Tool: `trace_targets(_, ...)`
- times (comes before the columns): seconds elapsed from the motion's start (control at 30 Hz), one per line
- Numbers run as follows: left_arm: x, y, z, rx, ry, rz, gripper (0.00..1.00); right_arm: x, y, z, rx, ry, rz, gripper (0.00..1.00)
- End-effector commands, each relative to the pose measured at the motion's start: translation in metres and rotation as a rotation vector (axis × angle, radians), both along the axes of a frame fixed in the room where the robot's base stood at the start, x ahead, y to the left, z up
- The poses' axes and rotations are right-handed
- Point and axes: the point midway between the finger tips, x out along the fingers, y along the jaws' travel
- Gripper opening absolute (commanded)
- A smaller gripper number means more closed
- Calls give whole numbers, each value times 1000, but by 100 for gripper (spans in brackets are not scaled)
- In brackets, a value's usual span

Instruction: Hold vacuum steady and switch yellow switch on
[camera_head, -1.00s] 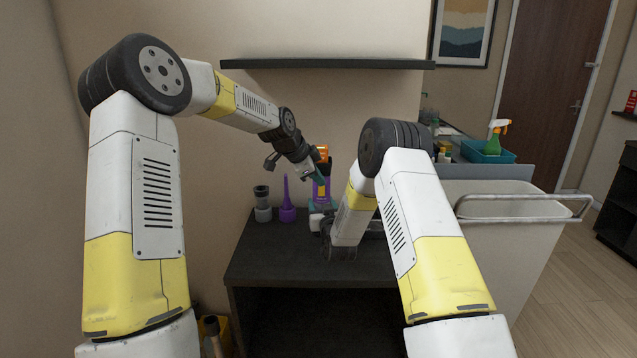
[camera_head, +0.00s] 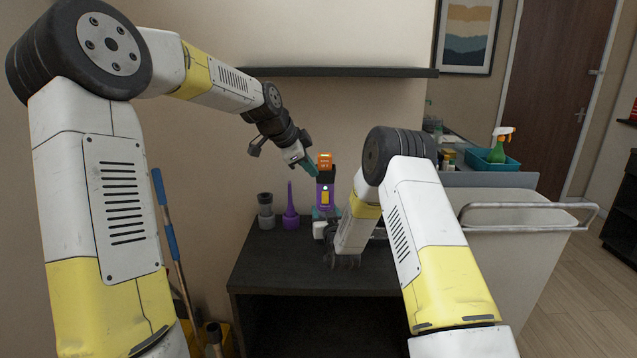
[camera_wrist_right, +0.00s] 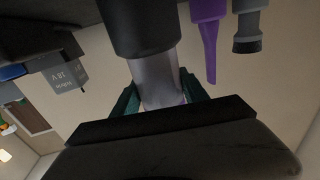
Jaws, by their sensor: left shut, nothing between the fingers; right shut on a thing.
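The vacuum (camera_head: 327,178) stands upright on the dark cabinet, with a purple body and an orange top block. Its yellow switch (camera_head: 325,195) is in plain view on the front; I cannot tell its position. My left gripper (camera_head: 313,173) is shut and empty, with its teal tips just left of the vacuum's upper part. Whether they touch it is unclear. My right gripper (camera_wrist_right: 160,98) is shut on the vacuum's grey cylindrical part (camera_wrist_right: 155,78) in the right wrist view. In the head view my right forearm largely hides that grip.
A grey nozzle (camera_head: 265,213) and a purple pointed nozzle (camera_head: 290,208) stand left of the vacuum on the cabinet (camera_head: 285,268). A shelf (camera_head: 340,72) hangs above. A cart (camera_head: 515,240) with a teal tray (camera_head: 480,161) stands at the right.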

Motion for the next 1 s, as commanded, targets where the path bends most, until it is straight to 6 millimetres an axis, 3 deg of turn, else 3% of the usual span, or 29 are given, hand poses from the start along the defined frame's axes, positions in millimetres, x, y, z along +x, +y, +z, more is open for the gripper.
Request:
trace_targets(0.2, -4, 9, 19, 0, 0, 1, 0, 0, 0, 1, 0, -2, 0, 0)
trace_targets(0.63, -5, 9, 21, -1, 1, -1, 0, 0, 0, 1, 0, -2, -1, 0)
trace_targets(0.67, -5, 9, 21, -1, 1, -1, 0, 0, 0, 1, 0, -2, -1, 57)
trace_targets(0.7, -5, 9, 21, -1, 1, -1, 0, 0, 0, 1, 0, -2, -1, 65)
trace_targets(0.77, -5, 9, 21, -1, 1, -1, 0, 0, 0, 1, 0, -1, -1, 77)
trace_targets(1.0, -5, 9, 20, -1, 1, 0, 0, 0, 0, 0, 0, -1, -1, 77)
